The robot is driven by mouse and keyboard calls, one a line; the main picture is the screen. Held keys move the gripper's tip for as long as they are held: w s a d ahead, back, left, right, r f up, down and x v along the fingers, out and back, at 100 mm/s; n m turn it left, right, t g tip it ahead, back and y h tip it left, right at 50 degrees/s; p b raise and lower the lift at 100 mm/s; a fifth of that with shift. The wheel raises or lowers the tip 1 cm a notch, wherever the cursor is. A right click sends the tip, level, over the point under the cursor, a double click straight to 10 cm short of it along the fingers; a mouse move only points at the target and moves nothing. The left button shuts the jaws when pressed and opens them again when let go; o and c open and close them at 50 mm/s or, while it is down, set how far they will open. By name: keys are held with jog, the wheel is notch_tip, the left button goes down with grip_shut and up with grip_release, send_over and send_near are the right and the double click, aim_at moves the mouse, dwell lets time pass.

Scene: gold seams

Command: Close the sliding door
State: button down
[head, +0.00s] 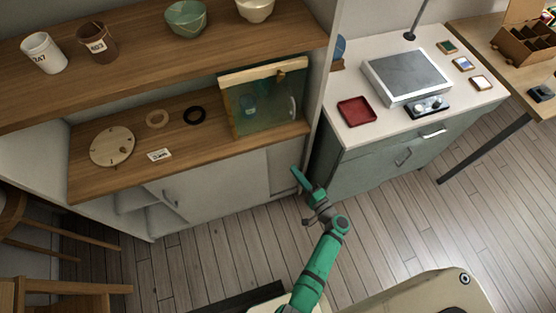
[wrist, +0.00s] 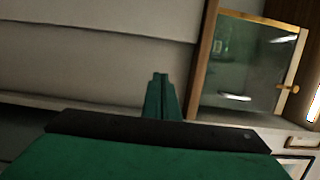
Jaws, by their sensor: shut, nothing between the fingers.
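The white sliding door (head: 220,185) is in the lower front of the wooden shelf unit in the head view. A grey handle (head: 170,197) is near its left edge. Left of the door the cabinet is open and its inner shelves (head: 132,200) show. My gripper (head: 296,175) is shut and empty, in front of the unit's right end, right of the door and apart from the handle. In the wrist view its closed fingers (wrist: 160,82) point toward a pale panel; I cannot tell whether that panel is the door.
A glass-fronted box (head: 265,100) stands on the shelf above the door; it also shows in the wrist view (wrist: 245,65). A grey-green cabinet (head: 370,165) stands to the right. Wooden chairs (head: 60,290) are at lower left. Floor before the unit is clear.

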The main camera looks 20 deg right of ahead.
jog(key=x, duration=0.9)
jog(key=shift+w+r, duration=0.1)
jog(key=shift+w, duration=0.25)
jog(key=a, duration=0.3)
jog(key=shift+w, duration=0.15)
jog(key=shift+a, duration=0.55)
